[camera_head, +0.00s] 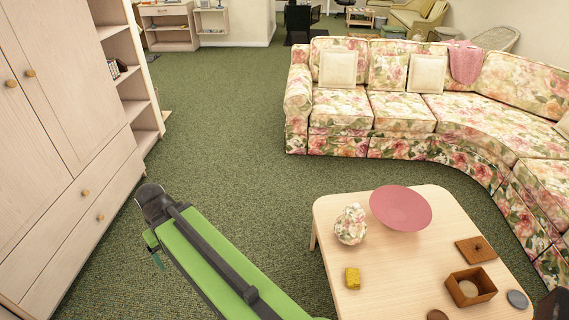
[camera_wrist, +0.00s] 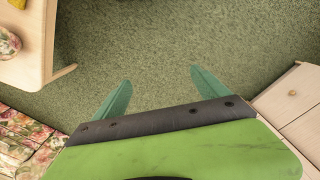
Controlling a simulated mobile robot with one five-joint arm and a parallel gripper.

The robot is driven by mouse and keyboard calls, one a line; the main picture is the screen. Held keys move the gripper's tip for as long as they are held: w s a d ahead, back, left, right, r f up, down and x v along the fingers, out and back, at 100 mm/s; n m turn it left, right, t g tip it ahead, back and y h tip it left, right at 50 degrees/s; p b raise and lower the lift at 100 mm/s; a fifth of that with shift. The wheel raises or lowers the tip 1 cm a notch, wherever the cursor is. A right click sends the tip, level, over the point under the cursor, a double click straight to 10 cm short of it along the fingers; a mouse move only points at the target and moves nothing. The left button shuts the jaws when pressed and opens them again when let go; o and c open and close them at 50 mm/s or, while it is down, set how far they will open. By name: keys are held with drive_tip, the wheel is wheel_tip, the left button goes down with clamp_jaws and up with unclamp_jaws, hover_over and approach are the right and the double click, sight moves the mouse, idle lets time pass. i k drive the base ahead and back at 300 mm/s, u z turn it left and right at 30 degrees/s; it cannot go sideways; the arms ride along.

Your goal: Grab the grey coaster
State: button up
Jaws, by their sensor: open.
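The grey coaster (camera_head: 518,299) is a flat round disc lying near the right front corner of the light wooden coffee table (camera_head: 395,262) in the head view. It is just right of a small open wooden box (camera_head: 484,281). My gripper (camera_wrist: 160,94) shows in the wrist view with its two teal fingers apart and only green carpet between them. In the head view my green arm reaches out left of the table, well away from the coaster. The coaster is not visible in the wrist view.
A pink bowl (camera_head: 401,208), a floral rounded object (camera_head: 351,225), a yellow block (camera_head: 352,278), a wooden lid (camera_head: 476,250) and a brown disc (camera_head: 437,315) share the table. A floral sofa (camera_head: 400,110) curves behind. A wooden cabinet (camera_head: 60,150) stands left. Carpet is clear between.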

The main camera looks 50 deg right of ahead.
sight(517, 298)
drive_tip(key=u, duration=0.1)
drive_tip(key=k, duration=1)
drive_tip(key=z, duration=3.1)
drive_tip(key=k, duration=0.6)
drive_tip(key=z, duration=0.2)
drive_tip(key=i, duration=0.4)
drive_tip(key=z, duration=1.65)
